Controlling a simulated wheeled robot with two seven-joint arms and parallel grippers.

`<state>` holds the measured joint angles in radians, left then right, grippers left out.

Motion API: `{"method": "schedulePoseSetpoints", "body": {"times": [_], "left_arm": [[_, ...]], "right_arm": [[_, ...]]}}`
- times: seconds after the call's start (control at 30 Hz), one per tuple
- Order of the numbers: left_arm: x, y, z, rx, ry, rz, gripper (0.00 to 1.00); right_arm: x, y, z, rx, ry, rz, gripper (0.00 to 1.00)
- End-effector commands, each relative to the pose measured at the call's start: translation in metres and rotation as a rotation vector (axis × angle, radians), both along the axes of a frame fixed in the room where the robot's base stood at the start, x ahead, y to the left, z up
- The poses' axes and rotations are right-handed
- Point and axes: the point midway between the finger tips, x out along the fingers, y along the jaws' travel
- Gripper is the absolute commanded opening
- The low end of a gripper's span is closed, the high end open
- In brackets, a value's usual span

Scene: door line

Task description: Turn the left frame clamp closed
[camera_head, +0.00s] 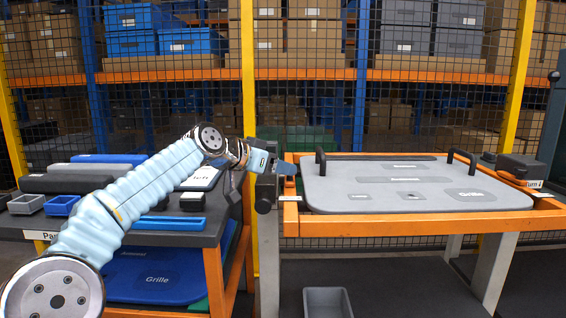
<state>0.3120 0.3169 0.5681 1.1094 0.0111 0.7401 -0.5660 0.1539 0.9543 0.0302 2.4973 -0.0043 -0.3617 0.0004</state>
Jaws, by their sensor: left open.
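The orange frame (400,225) holds a grey door panel (350,187) with two black handles. The left frame clamp (266,191) is a dark block at the frame's left end, with its upper part largely hidden by my left gripper. My left gripper (284,167) is at the top of this clamp, its fingers pointing right over the frame's left corner. It is open; whether it touches the clamp's lever I cannot tell. The right frame clamp (519,167), dark with an orange band and a label, sits at the frame's right end. My right gripper is not in view.
A parts table (205,236) with bins, dark rolls and blue panels stands left, under my left arm. Mesh fencing with yellow posts (248,80) and loaded shelves stands behind.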

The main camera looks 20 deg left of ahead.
Motion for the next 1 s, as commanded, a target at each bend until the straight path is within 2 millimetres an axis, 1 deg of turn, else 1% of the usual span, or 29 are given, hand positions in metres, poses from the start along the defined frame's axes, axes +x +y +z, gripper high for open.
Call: {"method": "schedulePoseSetpoints", "body": {"times": [0.03, 0.1, 0.2, 0.5, 0.57, 0.9, 0.93, 1.0], "left_arm": [[0.006, -0.004, -0.001, 0.0, 0.001, -0.002, 0.63], [0.013, -0.007, -0.005, -0.002, 0.001, 0.0, 0.63], [0.018, -0.01, -0.008, 0.0, 0.001, 0.0, 0.63], [0.02, -0.011, -0.01, 0.0, 0.0, 0.001, 0.63], [0.02, -0.011, -0.01, 0.0, 0.0, 0.001, 0.55], [0.02, -0.011, -0.01, 0.0, 0.0, 0.001, 0.03], [0.02, -0.011, -0.01, 0.0, 0.0, 0.001, 0.0], [0.02, -0.011, -0.01, 0.0, 0.0, 0.001, 0.0]], "right_arm": [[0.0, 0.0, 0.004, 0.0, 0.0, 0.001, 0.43], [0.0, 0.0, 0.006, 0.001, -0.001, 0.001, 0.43], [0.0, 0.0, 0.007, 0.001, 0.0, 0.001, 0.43], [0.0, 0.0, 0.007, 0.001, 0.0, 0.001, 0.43], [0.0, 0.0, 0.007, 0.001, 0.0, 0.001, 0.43], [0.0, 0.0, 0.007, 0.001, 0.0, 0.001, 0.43], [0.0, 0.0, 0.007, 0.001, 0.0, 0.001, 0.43], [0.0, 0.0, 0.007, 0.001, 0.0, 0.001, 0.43]]}}
